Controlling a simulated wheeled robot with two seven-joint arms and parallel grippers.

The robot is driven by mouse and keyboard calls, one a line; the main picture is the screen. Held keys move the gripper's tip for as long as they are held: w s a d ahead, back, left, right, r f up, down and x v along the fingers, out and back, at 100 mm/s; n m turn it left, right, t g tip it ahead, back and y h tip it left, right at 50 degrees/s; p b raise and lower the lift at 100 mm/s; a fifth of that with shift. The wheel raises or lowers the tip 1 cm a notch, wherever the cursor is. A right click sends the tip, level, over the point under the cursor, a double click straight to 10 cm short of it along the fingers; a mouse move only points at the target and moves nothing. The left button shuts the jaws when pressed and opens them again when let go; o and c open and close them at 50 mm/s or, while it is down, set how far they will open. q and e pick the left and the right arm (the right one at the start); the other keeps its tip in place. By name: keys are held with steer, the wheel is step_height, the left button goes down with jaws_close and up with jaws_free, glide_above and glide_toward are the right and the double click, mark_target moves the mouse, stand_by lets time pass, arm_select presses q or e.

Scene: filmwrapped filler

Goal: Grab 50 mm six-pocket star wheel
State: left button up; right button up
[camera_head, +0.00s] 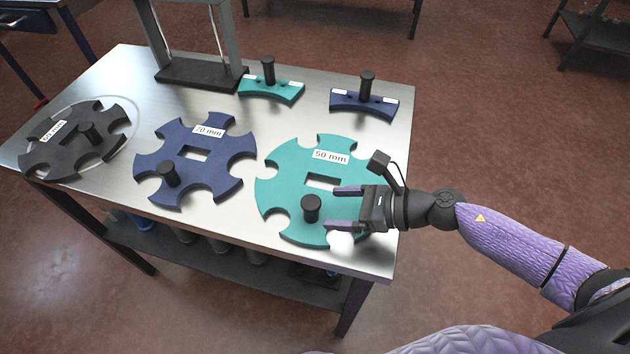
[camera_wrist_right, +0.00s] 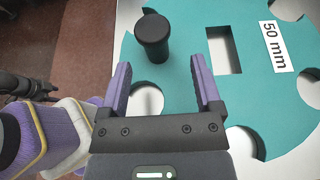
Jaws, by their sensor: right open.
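The teal star wheel (camera_head: 290,172) labelled "50 mm" lies flat near the right end of the metal table. It has rounded pockets round its rim, a rectangular slot and a black upright knob (camera_head: 311,208). My right gripper (camera_head: 336,207) is open above the wheel, its purple fingers pointing left toward the knob. In the right wrist view the knob (camera_wrist_right: 153,38) stands beyond the fingertips (camera_wrist_right: 161,72), nearer the left finger, and nothing is between the fingers. The wheel (camera_wrist_right: 185,90) fills much of that view. My left gripper does not show.
A navy "70 mm" star wheel (camera_head: 225,155) and a dark grey star wheel (camera_head: 65,162) lie to the left on the table (camera_head: 232,222). A teal guide block (camera_head: 271,91) and a navy guide block (camera_head: 365,104) stand behind. A metal frame (camera_head: 200,76) stands at the back left.

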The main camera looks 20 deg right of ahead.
mark_target(311, 209)
steer(key=x, duration=0.5)
steer(key=shift+a+f, duration=0.15)
steer(key=shift+a, duration=0.3)
jaws_close()
stand_by(0.8)
